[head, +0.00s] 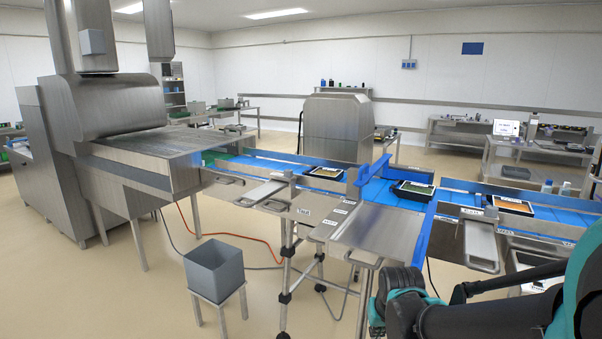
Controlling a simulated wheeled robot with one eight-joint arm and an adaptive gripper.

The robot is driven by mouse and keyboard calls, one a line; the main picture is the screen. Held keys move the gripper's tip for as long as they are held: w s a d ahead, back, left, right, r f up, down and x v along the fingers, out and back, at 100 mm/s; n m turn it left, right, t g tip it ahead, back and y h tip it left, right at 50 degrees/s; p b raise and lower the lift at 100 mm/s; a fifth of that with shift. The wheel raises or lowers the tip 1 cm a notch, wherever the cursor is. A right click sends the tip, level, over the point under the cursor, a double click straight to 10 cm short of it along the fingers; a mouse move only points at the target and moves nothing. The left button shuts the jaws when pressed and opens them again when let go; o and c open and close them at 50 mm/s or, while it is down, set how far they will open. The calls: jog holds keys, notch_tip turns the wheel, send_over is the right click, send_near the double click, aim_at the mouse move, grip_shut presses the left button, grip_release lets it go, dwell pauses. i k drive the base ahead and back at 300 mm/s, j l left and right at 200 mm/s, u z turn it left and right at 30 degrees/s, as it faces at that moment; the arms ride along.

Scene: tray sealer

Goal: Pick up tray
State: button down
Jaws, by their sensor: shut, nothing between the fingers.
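Three dark trays with coloured contents sit on the blue conveyor line in the head view. The left tray (325,173) has orange-brown contents and lies beyond the upright blue bar. The middle tray (413,189) has greenish contents and lies between the blue bars. The right tray (514,206) has orange contents and lies past the second blue bar. Which of them is the task's tray cannot be told. My arm (470,317) reaches in from the lower right, in front of and apart from the trays. I cannot make out my gripper's fingers.
Blue guide bars (428,227) cross the line between the trays. A bare steel table (382,228) stands at its front edge. A grey bin (215,267) stands on a stool at the lower left. A large steel machine (110,115) fills the left. The floor in front is partly clear.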

aim_at(315, 171)
jog(key=i+j+u, duration=0.1)
jog(key=i+j, duration=0.4)
jog(key=j, duration=0.25)
jog(key=i+j+u, duration=0.1)
jog(key=i+j, duration=0.45)
jog(key=j, duration=0.15)
jog(key=i+j+u, duration=0.1)
jog(key=i+j, duration=0.45)
jog(key=j, duration=0.15)
